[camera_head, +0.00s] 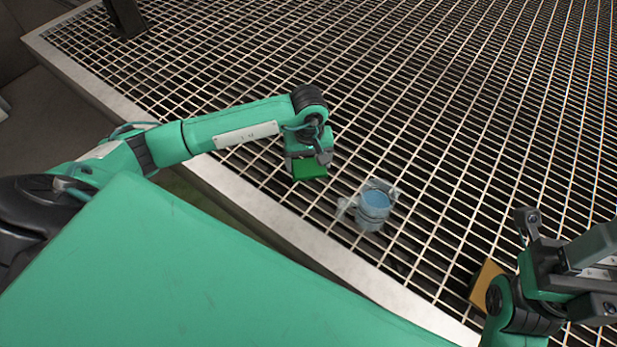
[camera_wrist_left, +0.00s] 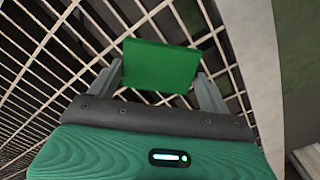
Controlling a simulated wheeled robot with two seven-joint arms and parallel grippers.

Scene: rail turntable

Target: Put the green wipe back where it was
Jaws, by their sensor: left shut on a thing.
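The green wipe (camera_head: 309,170) is a small flat green block at the end of my left arm, over the grating. My left gripper (camera_head: 310,158) is shut on it. In the left wrist view the green wipe (camera_wrist_left: 160,66) sits between the two fingers of my left gripper (camera_wrist_left: 160,85). I cannot tell whether the wipe touches the grating. My right gripper is at the lower right of the head view; its fingertips are not clearly shown, so its opening cannot be read.
A clear jug with blue contents (camera_head: 373,207) stands on the grating (camera_head: 440,130), just right of and nearer than the wipe. A yellow-orange block (camera_head: 486,281) lies beside my right arm. A pale metal edge (camera_head: 330,252) borders the grating. The grating beyond the jug is clear.

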